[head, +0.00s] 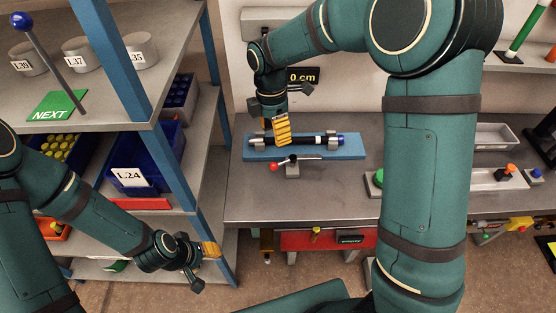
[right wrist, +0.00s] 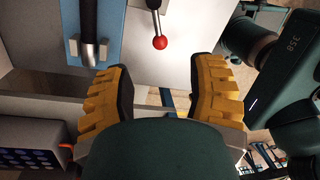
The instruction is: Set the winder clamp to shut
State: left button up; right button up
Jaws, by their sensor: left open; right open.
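The winder clamp appears to be the small grey lever fixture (head: 292,168) at the front of the bench fixture, with a red ball knob (head: 273,167) pointing left. Behind it a black hose (head: 308,140) with a blue end lies in grey holders on a blue plate (head: 350,150). My right gripper (head: 283,136) is open and empty, and in the head view it overlaps the hose's left part. In the right wrist view the red knob (right wrist: 160,42) shows beyond the open fingers (right wrist: 162,95), apart from them. My left gripper (head: 205,251) is open and empty, low beside the shelf.
A shelf rack with a blue post (head: 112,60), cups and a blue L.24 bin (head: 148,160) stands at the left. A "0 cm" display (head: 302,75) is behind the fixture. Grey trays (head: 495,180) lie at the right. The bench top (head: 250,205) in front of the lever is clear.

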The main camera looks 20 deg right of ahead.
jog(key=f, duration=0.3)
jog(key=s+f+b, duration=0.1)
jog(key=f, duration=0.7)
jog(key=shift+s+d+b, duration=0.15)
jog(key=shift+s+b, duration=0.05)
jog(key=shift+b, duration=0.15)
grip_shut()
